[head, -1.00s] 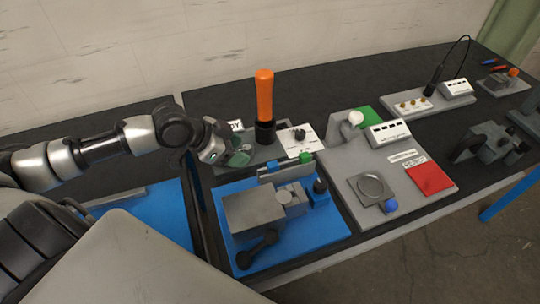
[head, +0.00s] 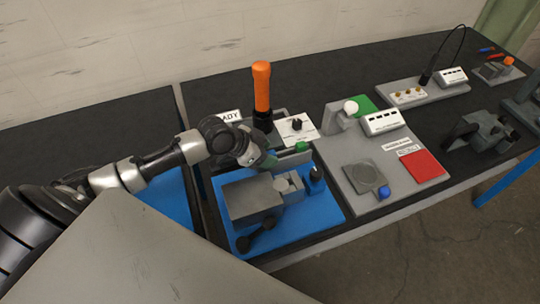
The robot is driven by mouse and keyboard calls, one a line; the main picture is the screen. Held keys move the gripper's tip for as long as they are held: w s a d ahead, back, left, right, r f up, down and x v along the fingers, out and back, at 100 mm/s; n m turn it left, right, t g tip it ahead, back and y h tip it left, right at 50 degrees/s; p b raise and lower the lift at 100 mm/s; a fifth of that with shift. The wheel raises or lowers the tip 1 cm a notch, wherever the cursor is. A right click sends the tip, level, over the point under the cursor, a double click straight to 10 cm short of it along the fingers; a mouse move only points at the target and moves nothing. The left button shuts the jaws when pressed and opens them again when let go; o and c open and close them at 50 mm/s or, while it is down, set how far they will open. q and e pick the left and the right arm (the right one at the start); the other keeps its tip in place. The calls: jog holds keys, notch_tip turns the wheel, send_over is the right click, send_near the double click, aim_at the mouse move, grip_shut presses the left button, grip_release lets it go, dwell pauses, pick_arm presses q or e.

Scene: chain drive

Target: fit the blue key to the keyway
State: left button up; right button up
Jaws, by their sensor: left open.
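My left gripper (head: 264,162) is open at the grey rack (head: 290,160) behind the blue base plate (head: 305,212). The blue key is not visible now; the gripper covers the left part of the rack, where a small blue block stood earlier. A green block (head: 302,147) shows on the rack's right part. On the blue plate stands a grey vise-like block (head: 250,199) with a lighter piece (head: 284,186) at its right. The keyway is too small to make out. My right gripper is out of view.
An orange handle (head: 262,87) stands upright behind the rack, close to my left gripper. A white card with a black knob (head: 297,125) is beside it.

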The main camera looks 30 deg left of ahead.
pick_arm(q)
grip_shut()
dwell(0.3)
